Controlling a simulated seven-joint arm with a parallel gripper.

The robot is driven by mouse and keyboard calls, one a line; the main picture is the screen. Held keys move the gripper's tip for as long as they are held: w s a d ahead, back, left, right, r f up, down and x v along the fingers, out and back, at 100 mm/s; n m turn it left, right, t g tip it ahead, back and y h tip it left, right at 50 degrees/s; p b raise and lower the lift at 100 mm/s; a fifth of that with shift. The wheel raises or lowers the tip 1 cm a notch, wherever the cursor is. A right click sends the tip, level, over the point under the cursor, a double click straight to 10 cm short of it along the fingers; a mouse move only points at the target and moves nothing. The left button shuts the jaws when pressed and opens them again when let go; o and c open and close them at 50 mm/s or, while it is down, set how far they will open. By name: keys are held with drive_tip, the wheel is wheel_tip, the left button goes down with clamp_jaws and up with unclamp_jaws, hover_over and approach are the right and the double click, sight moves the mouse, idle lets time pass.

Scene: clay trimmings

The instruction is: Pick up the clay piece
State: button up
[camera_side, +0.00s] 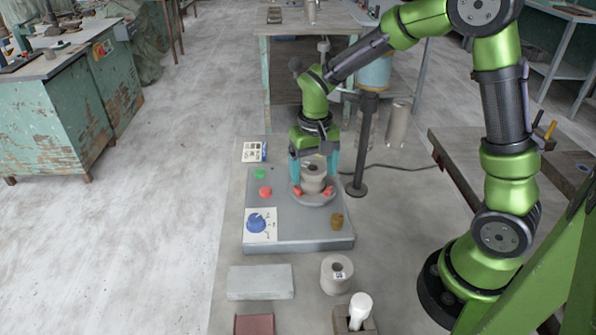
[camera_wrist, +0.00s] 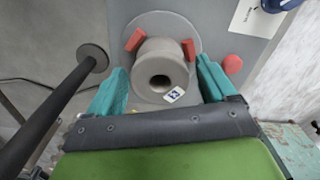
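A grey, spool-shaped piece with a hole in its top (camera_side: 313,182), which looks like the clay piece, stands upright on a round grey plate (camera_side: 314,202). In the wrist view the piece (camera_wrist: 160,62) has a small printed label near its lower edge. Two red blocks (camera_wrist: 135,40) (camera_wrist: 188,50) sit against its sides on the plate. My gripper (camera_side: 314,174) points down over the piece, its teal fingers on either side. In the wrist view my gripper (camera_wrist: 162,70) is open, with a narrow gap beside the piece. Finger contact is not visible.
The grey board (camera_side: 300,245) also holds a green ball (camera_side: 260,174), a red ball (camera_side: 265,192), a brown lump (camera_side: 337,221) and a printed card (camera_side: 260,224). A black stand (camera_side: 360,150) rises close on the right. A similar grey spool (camera_side: 336,274) stands in front.

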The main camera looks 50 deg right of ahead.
drive_tip(key=shift+r, duration=0.1)
drive_tip(key=c, duration=1.1)
drive_tip(key=shift+o, duration=0.2)
